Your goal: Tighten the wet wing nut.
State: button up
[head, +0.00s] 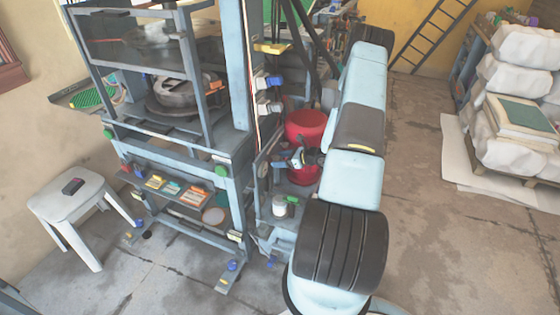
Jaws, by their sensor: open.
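The press (235,150) is a blue-grey metal frame standing left of my arm. Blue-and-white fittings (270,82) stick out from its right upright, and green knobs (221,171) and blue knobs (232,265) sit on its rail and feet. These are too small to tell which is a wing nut, or which is wet. My gripper (296,159) appears as a small dark shape just left of my arm, in front of a red drum. Its jaws are open and I see nothing between them. It is beside the press's right side, apart from the knobs. My arm hides its wrist.
A red drum (305,127) stands behind my gripper. A small white jar (280,207) stands below it. A white stool (72,200) with a dark block is at the left. Wrapped stacks (515,90) stand on a pallet at the right. The floor right of my arm is clear.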

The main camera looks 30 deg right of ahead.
jog(key=shift+r, duration=0.1)
jog(key=v, duration=1.3)
jog(key=shift+s+d, duration=0.25)
jog(key=shift+d, duration=0.05)
jog(key=s+a+r+n+g, duration=0.1)
jog(key=a+r+n+g, duration=0.2)
jog(key=a+r+n, duration=0.35)
jog(key=s+a+r+n+g, duration=0.15)
jog(key=a+r+n, duration=0.25)
jog(key=a+r, duration=0.55)
jog(key=a+r+n+g, duration=0.4)
jog(key=r+n, duration=0.1)
jog(key=r, duration=0.7)
jog(key=s+a+r+n+t+h, duration=0.1)
jog(key=s+a+r+n+h, duration=0.3)
jog(key=s+r, duration=0.5)
jog(key=s+a+r+n+t+h, duration=0.2)
jog(key=s+a+r+n+h, duration=0.2)
jog(key=s+r+n, duration=0.5)
jog(key=shift+s+a+r, duration=0.2)
jog(key=shift+s+a, duration=0.55)
jog(key=shift+s, duration=1.1)
